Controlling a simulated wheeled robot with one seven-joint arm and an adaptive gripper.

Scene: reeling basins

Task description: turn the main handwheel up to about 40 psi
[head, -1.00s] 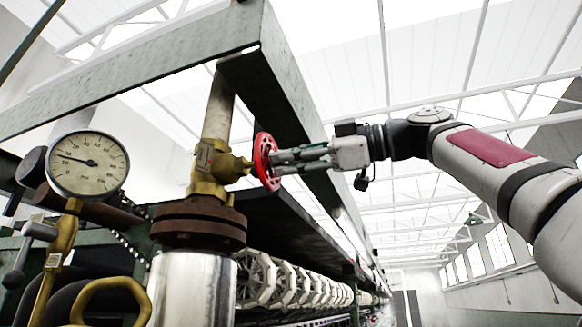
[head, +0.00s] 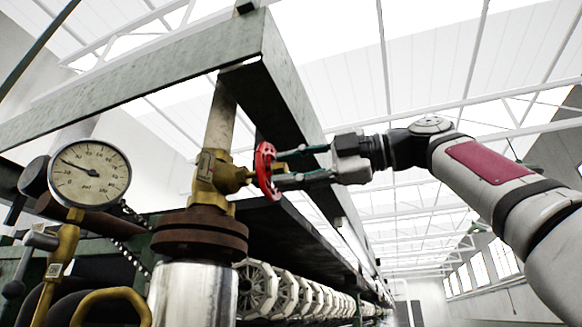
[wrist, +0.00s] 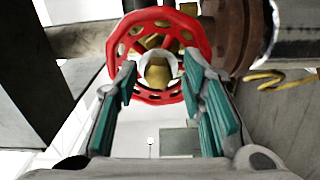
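The main handwheel (head: 265,171) is red and spoked, on the brass valve (head: 211,180) of the vertical pipe. My gripper (head: 278,167) is at its face from the right, its fingers spread apart. In the wrist view, the handwheel (wrist: 201,35) fills the upper middle. My gripper's teal-padded fingertips (wrist: 158,72) overlap it on either side of its hub, with a gap between them. Whether they touch the spokes I cannot tell. The pressure gauge (head: 90,185) is at the left, marked psi. Its needle points left and slightly up; the numerals are too small to read surely.
A green steel beam frame (head: 150,72) runs above and behind the valve. A rusty flange (head: 198,236) and a shiny cylinder (head: 193,290) are below it. A row of white reels (head: 290,290) recedes behind. Open room lies to the right.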

